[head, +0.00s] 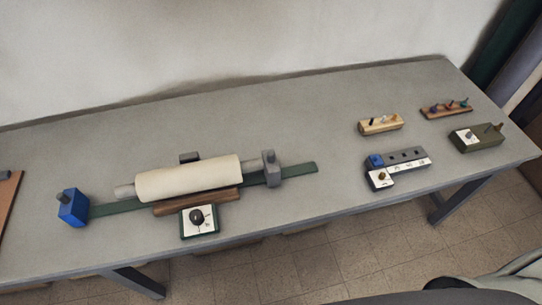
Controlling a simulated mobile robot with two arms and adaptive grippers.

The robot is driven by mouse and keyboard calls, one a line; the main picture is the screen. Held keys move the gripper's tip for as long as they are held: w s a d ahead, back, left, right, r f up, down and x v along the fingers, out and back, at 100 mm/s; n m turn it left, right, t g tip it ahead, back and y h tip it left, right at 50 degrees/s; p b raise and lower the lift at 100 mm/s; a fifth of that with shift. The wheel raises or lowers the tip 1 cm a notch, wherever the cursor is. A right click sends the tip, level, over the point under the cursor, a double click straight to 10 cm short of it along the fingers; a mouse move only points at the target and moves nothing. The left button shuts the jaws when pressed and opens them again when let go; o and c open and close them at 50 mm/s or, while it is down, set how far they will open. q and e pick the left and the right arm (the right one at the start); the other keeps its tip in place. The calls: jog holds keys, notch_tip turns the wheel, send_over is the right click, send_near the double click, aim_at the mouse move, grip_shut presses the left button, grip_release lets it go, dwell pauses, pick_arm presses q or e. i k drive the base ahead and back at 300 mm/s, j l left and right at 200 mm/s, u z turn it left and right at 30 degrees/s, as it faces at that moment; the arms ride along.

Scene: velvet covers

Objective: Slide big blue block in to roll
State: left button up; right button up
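The big blue block (73,207) with a dark knob on top stands at the left end of a green rail (118,209) on the table. The cream roll (190,178) lies along the rail to its right, on a brown wooden support (198,201). A pale core end (124,191) sticks out of the roll toward the blue block, with a gap between them. A grey block (271,169) with a knob stands on the rail at the roll's right end. Neither of my grippers shows in the head view.
A white panel with a black knob (198,219) sits in front of the roll. A brown board (8,203) lies far left. The table (290,125) behind is clear.

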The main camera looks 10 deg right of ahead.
aim_at(73, 208)
jog(key=u, duration=1.35)
